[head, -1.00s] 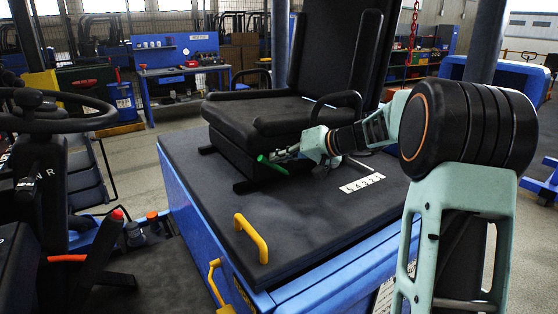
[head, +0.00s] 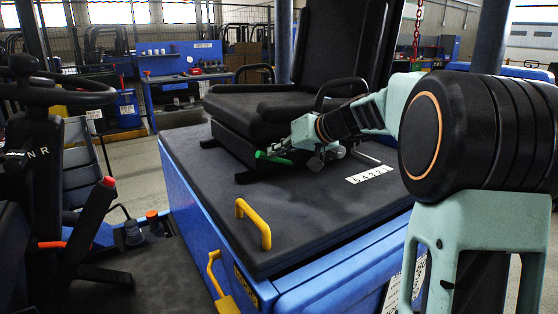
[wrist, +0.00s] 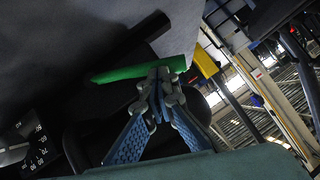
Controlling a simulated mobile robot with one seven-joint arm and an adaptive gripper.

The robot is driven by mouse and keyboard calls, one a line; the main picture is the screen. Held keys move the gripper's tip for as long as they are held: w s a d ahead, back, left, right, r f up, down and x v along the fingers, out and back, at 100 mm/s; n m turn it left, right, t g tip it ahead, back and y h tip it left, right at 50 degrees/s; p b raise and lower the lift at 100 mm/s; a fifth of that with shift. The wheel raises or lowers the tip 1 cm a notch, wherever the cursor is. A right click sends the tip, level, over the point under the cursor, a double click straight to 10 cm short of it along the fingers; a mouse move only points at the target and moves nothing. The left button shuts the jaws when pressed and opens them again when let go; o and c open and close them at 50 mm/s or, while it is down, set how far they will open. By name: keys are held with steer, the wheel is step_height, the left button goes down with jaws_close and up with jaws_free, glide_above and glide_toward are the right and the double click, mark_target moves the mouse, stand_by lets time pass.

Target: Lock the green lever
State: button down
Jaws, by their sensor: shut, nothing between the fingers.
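The green lever (head: 272,158) sticks out sideways at the foot of the black seat, just above the dark deck. It also shows in the wrist view as a long green bar (wrist: 135,72) running across the middle. My gripper (wrist: 160,82) is shut and empty, its fingertips close against the lever's near side. I cannot tell whether they touch it. In the head view my gripper (head: 290,150) is small beside the lever, and its fingers are partly hard to make out.
The black seat (head: 265,108) with its armrest stands over the lever. A yellow handle (head: 254,222) rises from the deck (head: 210,190) at the front, and a white number label (head: 369,174) lies to the right. A steering wheel (head: 60,92) is at the left.

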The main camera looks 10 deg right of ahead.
steer(key=f+b, duration=0.1)
steer(key=b, duration=0.1)
steer(key=a+f+n+h+b, duration=0.1)
steer(key=b, duration=0.1)
steer(key=a+f+h+b, duration=0.1)
steer(key=b, duration=0.1)
steer(key=shift+s+f+n+b, duration=0.1)
steer(key=shift+s+n+b, duration=0.2)
steer(key=shift+s+n, duration=0.1)
steer(key=shift+f+b, duration=0.35)
steer(key=shift+b, duration=0.4)
steer(key=shift+a+r, duration=0.1)
steer(key=shift+r, duration=0.4)
steer(key=r, duration=0.1)
steer(key=r+p, duration=0.2)
steer(key=shift+s, duration=0.25)
steer(key=v, duration=1)
steer(key=shift+s+f+p, duration=0.2)
steer(key=shift+s+p, duration=0.1)
steer(key=shift+s, duration=0.05)
steer(key=shift+f+t, duration=0.15)
steer(key=shift+t, duration=0.15)
